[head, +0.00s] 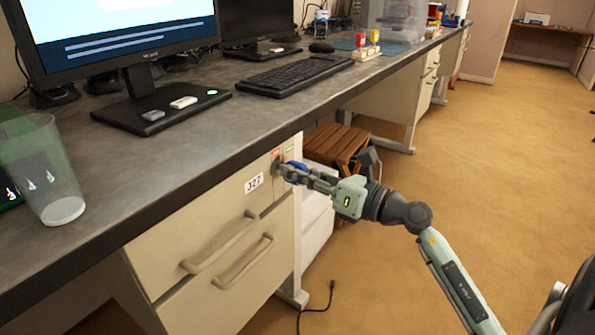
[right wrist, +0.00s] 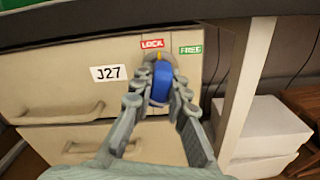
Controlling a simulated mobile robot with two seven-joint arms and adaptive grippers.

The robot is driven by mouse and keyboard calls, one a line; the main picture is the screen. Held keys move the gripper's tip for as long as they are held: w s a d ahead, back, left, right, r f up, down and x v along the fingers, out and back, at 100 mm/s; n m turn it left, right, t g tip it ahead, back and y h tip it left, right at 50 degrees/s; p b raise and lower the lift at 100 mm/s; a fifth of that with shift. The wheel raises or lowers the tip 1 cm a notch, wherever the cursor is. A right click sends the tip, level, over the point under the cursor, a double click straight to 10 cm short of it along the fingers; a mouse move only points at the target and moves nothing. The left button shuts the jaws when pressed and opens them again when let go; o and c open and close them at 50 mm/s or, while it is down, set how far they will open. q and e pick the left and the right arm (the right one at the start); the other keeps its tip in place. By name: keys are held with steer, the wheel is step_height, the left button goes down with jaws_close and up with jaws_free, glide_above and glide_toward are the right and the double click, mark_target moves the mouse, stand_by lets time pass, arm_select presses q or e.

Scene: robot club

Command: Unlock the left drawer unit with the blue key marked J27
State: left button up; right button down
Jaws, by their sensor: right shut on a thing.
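The left drawer unit (head: 222,262) is a beige cabinet under the desk with two handled drawers. Its J27 label (right wrist: 108,72) shows on the upper drawer front. To the right of the label are a red LOCK tag (right wrist: 152,43) and a green FREE tag (right wrist: 190,50). My right gripper (head: 288,170) is at the drawer's upper right corner, shut on the blue key (right wrist: 160,83). The key's head is between the fingers, in front of the lock below the LOCK tag. Its tip is hidden, so I cannot tell how deep it sits. My left gripper is not in view.
The desk top (head: 180,150) overhangs just above my right gripper. A clear cup (head: 45,165), a monitor and a keyboard (head: 295,75) stand on it. A brown wooden stool (head: 335,143) and white boxes (right wrist: 262,130) are right of the drawers. The floor at right is open.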

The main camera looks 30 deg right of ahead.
steer(key=shift+m+p, duration=1.6)
steer(key=shift+p, duration=0.4)
